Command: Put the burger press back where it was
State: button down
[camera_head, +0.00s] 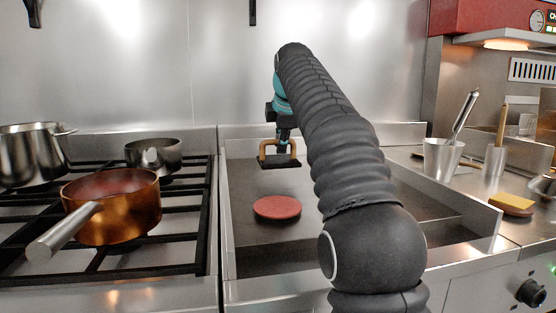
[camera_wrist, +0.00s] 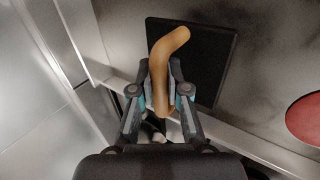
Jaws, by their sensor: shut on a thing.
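The burger press (camera_head: 280,163) is a dark flat rectangular plate with a tan arched handle. My gripper (camera_head: 283,140) is shut on the handle and holds the press above the griddle, near its back. In the wrist view, my gripper (camera_wrist: 160,95) has the tan handle of the burger press (camera_wrist: 215,55) between its fingers, with the dark plate beyond. A round red-brown patty (camera_head: 277,207) lies on the griddle, in front of the press. It also shows at the right edge of the wrist view (camera_wrist: 306,118).
The griddle (camera_head: 262,235) has a raised rim and bare room around the patty. A copper pan (camera_head: 112,208) and steel pots (camera_head: 34,155) stand on the stove at left. Utensil cups (camera_head: 442,160) and a yellow sponge-like block (camera_head: 512,200) stand on the right counter.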

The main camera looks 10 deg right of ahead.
aim_at(279, 159)
jog(key=shift+w+a+f, duration=0.15)
jog(key=shift+a, duration=0.15)
jog(key=shift+f+b, duration=0.6)
jog(key=shift+f, duration=1.3)
jog(key=shift+f, duration=0.15)
jog(key=c, duration=1.2)
grip_release()
jog(key=shift+o, duration=0.2)
jog(key=p+v, duration=0.1)
jog(key=v, duration=1.1)
jog(key=shift+d, duration=0.1)
